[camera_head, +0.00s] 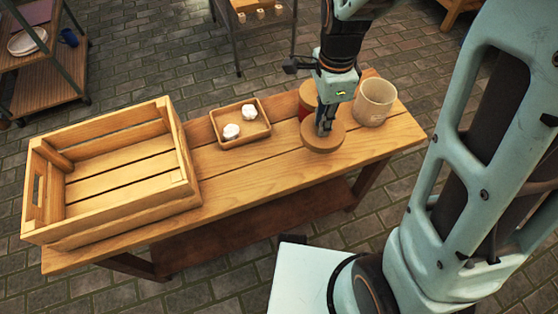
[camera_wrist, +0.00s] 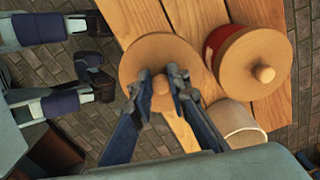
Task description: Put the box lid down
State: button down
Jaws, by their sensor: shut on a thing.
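My gripper (camera_head: 325,125) is shut on the small knob of a round wooden lid (camera_head: 322,140). In the wrist view my gripper's fingertips (camera_wrist: 160,84) pinch the knob, and the lid (camera_wrist: 150,53) lies flat below them. The lid is over the right part of the workbench (camera_head: 245,185); I cannot tell whether it touches the top. A red round box (camera_head: 303,113) stands right behind it, partly hidden by my gripper. In the wrist view the red box (camera_wrist: 210,47) has its own knobbed wooden lid (camera_wrist: 252,58) on it.
A beige pot (camera_head: 374,102) stands right of the lid. A small wooden tray (camera_head: 262,131) with two white lumps lies to the left. A large slatted crate (camera_head: 120,225) fills the bench's left end. Bare bench shows between the crate and the lid, along the front.

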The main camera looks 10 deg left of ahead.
aim_at(278, 165)
jog(key=s+a+f, duration=0.1)
jog(key=a+f, duration=0.1)
jog(key=a, duration=0.1)
jog(key=s+a+f+b, duration=0.1)
jog(key=s+a+f, duration=0.1)
jog(key=a+f, duration=0.1)
jog(key=s+a+f+b, duration=0.1)
jog(key=a+f, duration=0.1)
jog(key=shift+s+a+f, duration=0.2)
jog(key=shift+a+f, duration=0.1)
jog(key=shift+a, duration=0.1)
jog(key=shift+s+a+f+b, duration=0.1)
jog(key=shift+a+f+b, duration=0.15)
jog(key=shift+f, duration=0.75)
jog(key=shift+s+a+f+b, duration=0.15)
jog(key=shift+f+b, duration=0.1)
jog(key=shift+f, duration=0.75)
jog(key=shift+f, duration=0.1)
jog(key=shift+f, duration=0.15)
jog(key=c, duration=1.8)
grip_release()
jog(key=shift+c, duration=0.2)
notch_tip(278, 165, up, 12)
jog(key=p, duration=0.3)
jog(key=shift+r, duration=0.25)
jog(key=shift+w, duration=0.15)
